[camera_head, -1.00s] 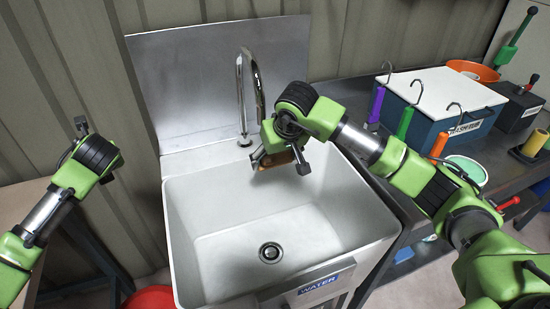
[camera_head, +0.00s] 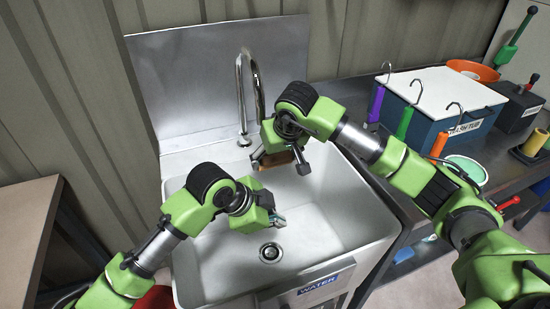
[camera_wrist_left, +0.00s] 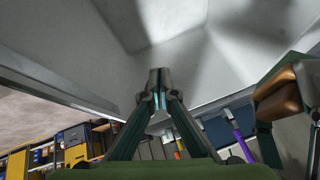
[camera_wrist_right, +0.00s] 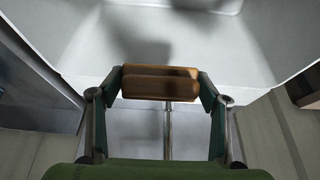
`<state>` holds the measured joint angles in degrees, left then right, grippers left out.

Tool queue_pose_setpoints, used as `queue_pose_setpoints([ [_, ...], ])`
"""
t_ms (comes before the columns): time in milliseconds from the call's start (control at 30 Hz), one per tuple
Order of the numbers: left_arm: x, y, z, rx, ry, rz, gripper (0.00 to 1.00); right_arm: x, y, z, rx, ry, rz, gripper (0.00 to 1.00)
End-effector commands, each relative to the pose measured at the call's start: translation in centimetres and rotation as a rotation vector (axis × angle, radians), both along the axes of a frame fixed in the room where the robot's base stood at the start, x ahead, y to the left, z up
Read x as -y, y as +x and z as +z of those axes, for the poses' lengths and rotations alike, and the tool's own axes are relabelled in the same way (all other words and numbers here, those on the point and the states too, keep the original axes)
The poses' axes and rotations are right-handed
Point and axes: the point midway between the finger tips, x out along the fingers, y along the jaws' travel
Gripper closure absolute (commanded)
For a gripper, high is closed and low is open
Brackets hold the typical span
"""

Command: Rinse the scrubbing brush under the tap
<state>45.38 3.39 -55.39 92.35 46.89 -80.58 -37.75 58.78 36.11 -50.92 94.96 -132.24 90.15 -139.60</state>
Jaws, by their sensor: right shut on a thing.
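The scrubbing brush, a brown wooden block (camera_head: 277,158), is held between the fingers of my right gripper (camera_head: 280,161) over the back of the sink. It also shows in the right wrist view (camera_wrist_right: 160,83) and at the right of the left wrist view (camera_wrist_left: 285,92). Its bristles cannot be made out. The chrome tap (camera_head: 241,90) arches down just behind my right gripper, which hides the spout's end; no running water is visible. My left gripper (camera_head: 278,218) is over the sink near the drain, its fingertips together (camera_wrist_left: 158,75) and empty.
The white sink (camera_head: 345,215) has a front panel labelled WATER (camera_head: 318,286). A bench at the right holds a blue box (camera_head: 455,125) with coloured hooked tools and a green-rimmed bowl (camera_head: 468,168). A brown table (camera_head: 25,225) stands at the left.

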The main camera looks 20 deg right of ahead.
Motion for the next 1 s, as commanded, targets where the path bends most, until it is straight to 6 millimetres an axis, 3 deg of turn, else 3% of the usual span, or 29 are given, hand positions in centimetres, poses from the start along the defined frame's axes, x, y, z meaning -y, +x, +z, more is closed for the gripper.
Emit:
queue_pose_setpoints([
  [100,3.2,-5.3,0.5,-0.077,-0.005,-0.072,1.0,0.0,0.0,0.0,0.001,0.0,0.0,0.48],
  [233,5.8,-11.1,1.1,-0.158,0.005,-0.148,1.0,0.0,0.0,0.0,0.001,0.0,0.0,0.48],
  [400,7.4,-17.5,1.8,-0.236,0.036,-0.237,1.0,0.0,0.0,0.0,0.001,0.0,0.0,0.48],
  [500,7.5,-20.1,1.9,-0.252,0.064,-0.285,1.0,0.0,0.0,0.0,0.001,0.0,0.0,0.48],
  [700,6.9,-22.4,1.3,-0.253,0.102,-0.339,1.0,0.0,0.0,0.0,0.001,0.0,0.0,0.48],
  [1000,6.8,-22.4,-1.9,-0.254,0.107,-0.341,1.0,0.0,0.0,0.0,0.001,0.0,0.0,0.48],
])
